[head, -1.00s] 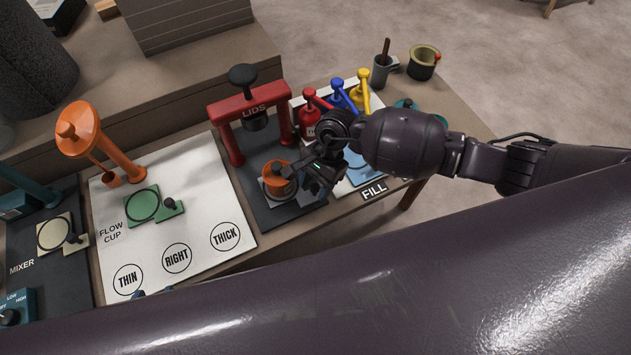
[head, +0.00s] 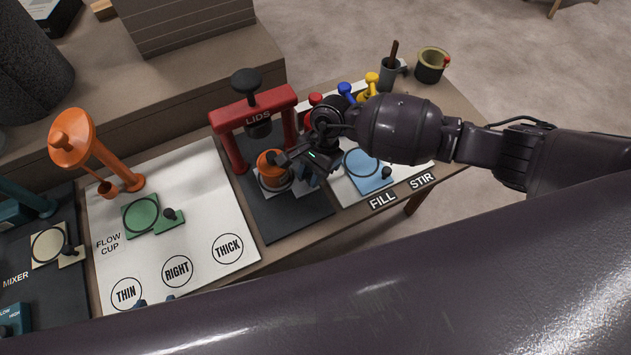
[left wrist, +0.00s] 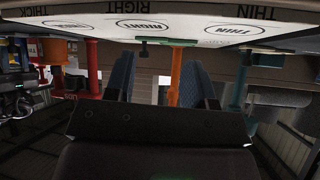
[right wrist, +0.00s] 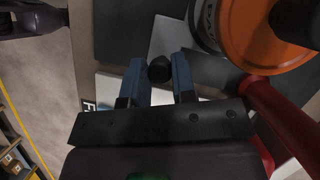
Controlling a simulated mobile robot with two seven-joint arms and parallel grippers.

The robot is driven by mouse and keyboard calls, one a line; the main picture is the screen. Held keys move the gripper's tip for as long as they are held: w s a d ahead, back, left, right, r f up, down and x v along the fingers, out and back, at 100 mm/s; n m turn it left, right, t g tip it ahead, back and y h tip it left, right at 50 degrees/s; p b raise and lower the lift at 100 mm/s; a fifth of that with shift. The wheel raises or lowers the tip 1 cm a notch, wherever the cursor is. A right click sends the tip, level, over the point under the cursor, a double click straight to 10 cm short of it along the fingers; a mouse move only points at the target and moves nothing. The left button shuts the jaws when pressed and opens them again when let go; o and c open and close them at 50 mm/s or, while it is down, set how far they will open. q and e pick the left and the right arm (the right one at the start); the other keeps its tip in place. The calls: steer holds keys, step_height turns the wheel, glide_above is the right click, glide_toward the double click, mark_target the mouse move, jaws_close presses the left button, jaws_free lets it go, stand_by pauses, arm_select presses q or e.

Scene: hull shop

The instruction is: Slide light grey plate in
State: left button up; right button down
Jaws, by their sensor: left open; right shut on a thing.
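The light grey plate (right wrist: 170,38) lies on the dark LIDS mat, with an orange can (head: 272,168) standing on it. The can is just in front of the red LIDS press (head: 253,112), near the opening between its legs. My right gripper (head: 303,172) is at the can's right side. In the right wrist view its blue fingers are shut on the plate's black knob (right wrist: 160,69). The arm and gripper hide part of the plate in the head view. My left gripper (left wrist: 158,78) is open and empty; its fingertips barely show at the head view's lower edge.
The white FLOW CUP mat (head: 205,225) with a green plate (head: 142,215) and an orange stand (head: 75,140) is left of the dark mat. A blue plate (head: 375,182) and pump bottles are to the right. The dark mat's front is clear.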

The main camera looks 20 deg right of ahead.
steer(key=shift+w+f+b, duration=0.3)
steer(key=shift+w+f, duration=0.15)
steer(key=shift+w, duration=0.3)
steer(key=shift+w+a+r, duration=0.15)
steer(key=shift+w, duration=0.1)
steer(key=shift+w+a+r+b, duration=0.2)
steer(key=shift+w+b, duration=0.15)
steer(key=shift+w, duration=0.15)
arm_select(q)
steer(key=shift+s+a+f, duration=0.4)
steer(key=shift+a+f, duration=0.1)
steer(key=shift+f, duration=0.05)
arm_select(e)
steer(key=shift+r, duration=0.1)
steer(key=c, duration=0.9)
jaws_free()
steer(key=shift+c, duration=0.2)
arm_select(q)
steer(key=shift+d, duration=0.1)
